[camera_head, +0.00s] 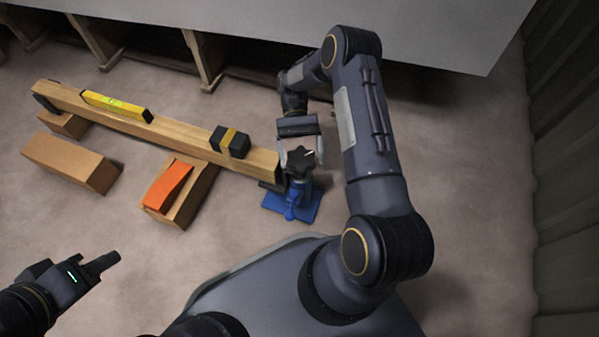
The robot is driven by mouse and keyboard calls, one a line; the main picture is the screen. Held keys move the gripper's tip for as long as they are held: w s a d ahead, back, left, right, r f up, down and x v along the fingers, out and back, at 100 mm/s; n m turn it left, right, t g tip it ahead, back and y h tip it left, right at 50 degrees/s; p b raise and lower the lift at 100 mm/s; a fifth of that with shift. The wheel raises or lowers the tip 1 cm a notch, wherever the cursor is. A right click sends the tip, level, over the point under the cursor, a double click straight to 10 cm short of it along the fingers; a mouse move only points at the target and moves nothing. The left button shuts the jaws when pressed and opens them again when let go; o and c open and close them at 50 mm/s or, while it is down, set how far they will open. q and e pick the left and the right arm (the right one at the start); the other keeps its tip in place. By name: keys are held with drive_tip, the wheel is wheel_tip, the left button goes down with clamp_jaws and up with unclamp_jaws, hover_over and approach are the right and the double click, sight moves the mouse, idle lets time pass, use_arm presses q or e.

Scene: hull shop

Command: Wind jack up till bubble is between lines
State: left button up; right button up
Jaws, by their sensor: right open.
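The blue jack (291,203) stands on its flat blue base on the floor, under the right end of a long wooden beam (190,138). Its black star-shaped knob (301,161) is on top. My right gripper (299,155) is open, pointing down at the knob, with pale fingers on either side of it; I cannot tell if they touch it. A yellow spirit level (117,106) lies on the beam's left part. Its vial is too small to read the bubble. My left gripper (108,262) is at lower left, away from everything; its jaw opening is unclear.
A large grey panel (430,35) overhangs at the back. Floor right of my arm is clear.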

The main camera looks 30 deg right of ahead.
use_arm(q)
wheel_tip(320, 180, up, 7)
drive_tip(key=p, duration=0.5)
drive_tip(key=shift+f+p, duration=0.15)
drive_tip(key=shift+p, duration=0.15)
use_arm(e)
drive_tip(key=s+a+r, duration=0.6)
drive_tip(key=s+r, duration=0.2)
drive_tip(key=s, duration=0.2)
drive_tip(key=shift+s+a, duration=0.25)
drive_tip(key=shift+r, duration=0.1)
use_arm(q)
wheel_tip(320, 180, up, 33)
drive_tip(key=p, duration=3.3)
use_arm(e)
drive_tip(key=s+d+r+n+t, duration=0.1)
drive_tip(key=r+t, duration=0.5)
drive_tip(key=r, duration=1.2)
drive_tip(key=s+d+r+t, duration=0.1)
drive_tip(key=r+t, duration=0.5)
drive_tip(key=r, duration=1.3)
drive_tip(key=s+d+r+n+t+h, duration=0.1)
drive_tip(key=s+r+t, duration=0.2)
drive_tip(key=r, duration=1.5)
drive_tip(key=t, duration=0.3)
drive_tip(key=shift+r+n, duration=0.3)
